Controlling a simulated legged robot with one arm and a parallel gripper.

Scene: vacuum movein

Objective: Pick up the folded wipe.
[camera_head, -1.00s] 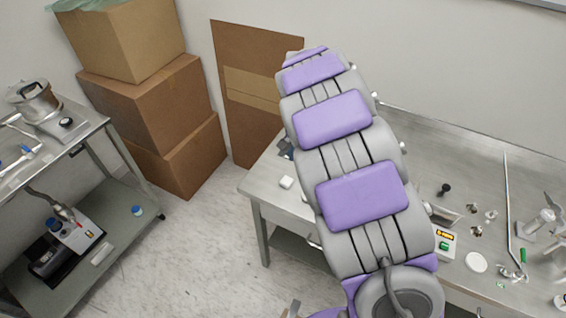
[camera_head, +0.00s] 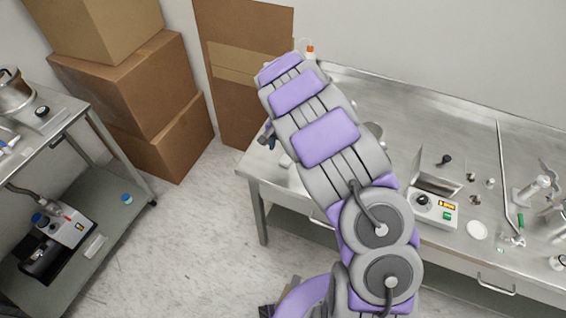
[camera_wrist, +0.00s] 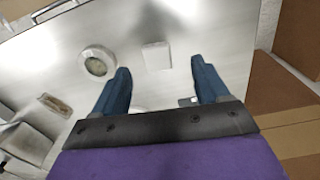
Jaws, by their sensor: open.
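The folded wipe (camera_wrist: 156,56) is a small white square lying flat on the metal bench. In the wrist view it appears between the blue fingertips of my gripper (camera_wrist: 160,65), slightly beyond them, and nothing is touching it. My gripper is open and empty above the bench. In the head view my gripper (camera_head: 267,136) is mostly hidden behind my arm at the bench's left end. A small white patch (camera_head: 285,161) beside the arm there looks like the wipe, partly covered.
The metal bench (camera_head: 440,110) runs along the wall. A round dish (camera_wrist: 97,62) lies left of the wipe. Cardboard boxes (camera_head: 125,80) and a cart (camera_head: 100,215) stand at left.

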